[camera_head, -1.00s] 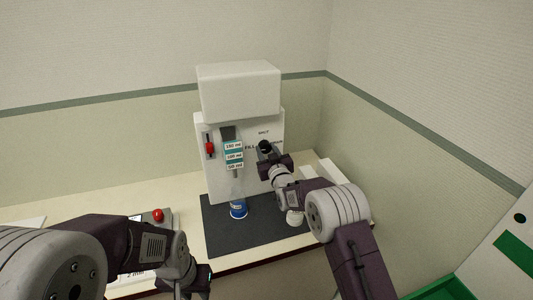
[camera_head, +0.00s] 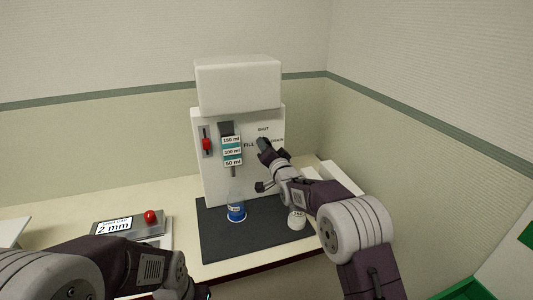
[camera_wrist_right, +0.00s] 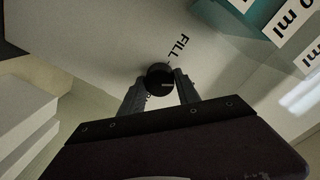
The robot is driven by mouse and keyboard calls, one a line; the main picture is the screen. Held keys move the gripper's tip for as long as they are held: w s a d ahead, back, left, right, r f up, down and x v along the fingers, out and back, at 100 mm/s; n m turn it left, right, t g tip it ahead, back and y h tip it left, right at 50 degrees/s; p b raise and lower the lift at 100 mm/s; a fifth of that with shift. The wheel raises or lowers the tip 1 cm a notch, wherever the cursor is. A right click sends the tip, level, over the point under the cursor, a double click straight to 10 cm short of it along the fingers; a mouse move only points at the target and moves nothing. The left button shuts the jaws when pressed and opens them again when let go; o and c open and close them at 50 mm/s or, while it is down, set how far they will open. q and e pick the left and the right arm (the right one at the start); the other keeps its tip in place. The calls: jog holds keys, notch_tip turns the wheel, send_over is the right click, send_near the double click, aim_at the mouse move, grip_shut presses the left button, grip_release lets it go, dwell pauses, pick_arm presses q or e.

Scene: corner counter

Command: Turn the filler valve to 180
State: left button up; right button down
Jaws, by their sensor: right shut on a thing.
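The white filler machine (camera_head: 237,87) stands at the back of the counter. Its black valve knob (camera_wrist_right: 159,80) shows in the right wrist view beside the FILL label. My right gripper (camera_wrist_right: 160,92) is shut on the knob, one finger on each side. A bottle with a blue label (camera_head: 236,210) stands upright below the volume labels (camera_head: 231,150). My left gripper is at the bottom edge, mostly cut off, its jaws unclear.
A red lever (camera_head: 206,145) is on the machine's left front. A small white weight-like object (camera_head: 297,221) stands on the dark mat (camera_head: 213,238). A green bin (camera_head: 470,289) is at lower right.

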jog(key=m, duration=0.9)
jog(key=shift+m+y, duration=0.3)
dwell(0.3)
jog(key=c, duration=0.9)
grip_release()
jog(key=shift+d, duration=0.1)
jog(key=b+v, duration=0.2)
jog(key=v, duration=0.7)
jog(key=shift+b, duration=0.4)
